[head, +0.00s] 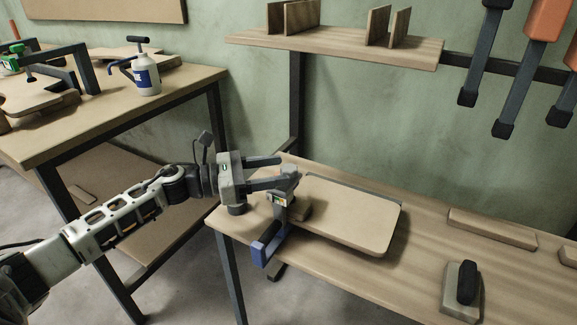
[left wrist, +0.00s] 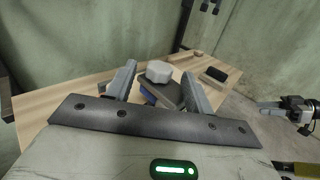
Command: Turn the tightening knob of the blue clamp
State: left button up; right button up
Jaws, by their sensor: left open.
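The blue clamp (head: 266,248) sits at the left end of the curved boards (head: 350,212) on the workbench, its blue part beyond the front edge. Its grey knob (head: 291,170) is at the top. My left gripper (head: 281,172) is open, its two fingers reaching right toward the knob. In the left wrist view the pale knob (left wrist: 158,70) shows between the spread fingers of the left gripper (left wrist: 160,80), with some blue of the clamp below it. Contact between fingers and knob cannot be told. My right gripper (left wrist: 272,107) shows at the right edge of the left wrist view, small; its opening is unclear.
A sanding block (head: 463,290) and a wooden strip (head: 490,228) lie on the bench to the right. A shelf (head: 350,47) is on the wall above. A second table (head: 190,80) at the left holds a white bottle (head: 147,75) and a green-tipped clamp (head: 80,70).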

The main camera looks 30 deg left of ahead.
aim_at(289, 167)
pick_arm(q)
jog(key=shift+x, duration=1.85)
jog(key=c, duration=1)
jog(key=shift+o, duration=0.2)
jog(key=shift+n+t+p, duration=0.3)
jog(key=shift+p, duration=0.15)
